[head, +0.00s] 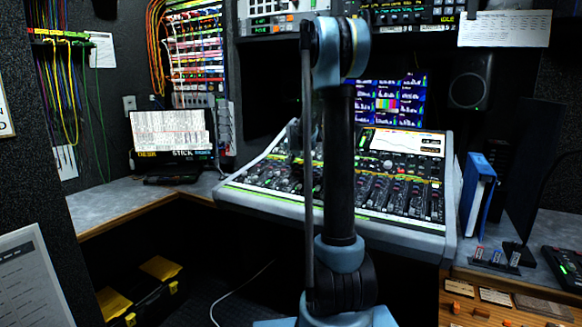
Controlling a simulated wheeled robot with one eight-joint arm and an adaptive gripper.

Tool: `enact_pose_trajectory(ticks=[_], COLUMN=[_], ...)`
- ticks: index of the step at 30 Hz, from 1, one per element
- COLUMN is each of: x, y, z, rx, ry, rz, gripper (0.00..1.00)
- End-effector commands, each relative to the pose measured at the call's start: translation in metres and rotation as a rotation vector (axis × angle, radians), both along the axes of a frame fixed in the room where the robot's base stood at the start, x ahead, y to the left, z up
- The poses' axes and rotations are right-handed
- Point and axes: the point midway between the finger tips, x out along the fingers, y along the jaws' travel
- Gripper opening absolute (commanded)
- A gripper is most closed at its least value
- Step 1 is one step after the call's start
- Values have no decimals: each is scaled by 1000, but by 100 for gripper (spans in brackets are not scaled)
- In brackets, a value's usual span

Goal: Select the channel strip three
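The mixing console (400,230) stands on the desk straight ahead, tilted toward me, with a pale frame. Rows of channel strips with faders, knobs and small lit buttons cover its sloped face, and a bright screen (408,143) sits at its upper right. The strip numbers are too small to read, so I cannot tell which strip is three. My upright arm hides a band in the middle of the console. I cannot make out my gripper; it may be behind my arm, where dark shapes show over the console's upper left.
A blue binder (478,195) and black speaker (470,82) are right of the console. Monitors (388,100) and a cabled patch panel (195,55) are behind. A black-yellow case (150,297) and white cable lie below.

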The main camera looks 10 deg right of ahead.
Motion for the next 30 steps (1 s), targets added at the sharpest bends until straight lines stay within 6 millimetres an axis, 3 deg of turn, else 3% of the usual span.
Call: enact_pose_trajectory(ticks=[23, 30], x=[1, 0], y=[0, 0], z=[-5, 2], rx=[0, 0], ry=[0, 0], rz=[0, 0], gripper=[0, 0])
